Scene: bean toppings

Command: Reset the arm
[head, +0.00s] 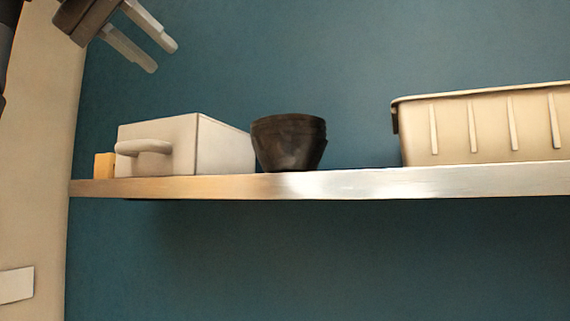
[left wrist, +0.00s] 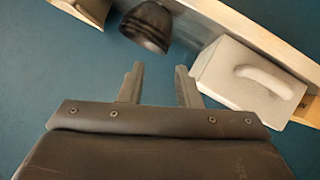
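My left gripper (head: 165,57) is at the upper left of the head view, above the left end of the shelf. Its two fingers are apart with nothing between them. In the left wrist view the left gripper (left wrist: 159,82) also shows its fingers spread and empty, apart from the things on the shelf. My right gripper is in neither view.
A shelf (head: 360,184) on a blue wall holds a white box with a handle (head: 225,148), a dark bowl or stack of bowls (head: 288,145) and a cream ribbed bin (head: 480,130). A small yellow block (head: 104,166) is at the left end. Space below is clear.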

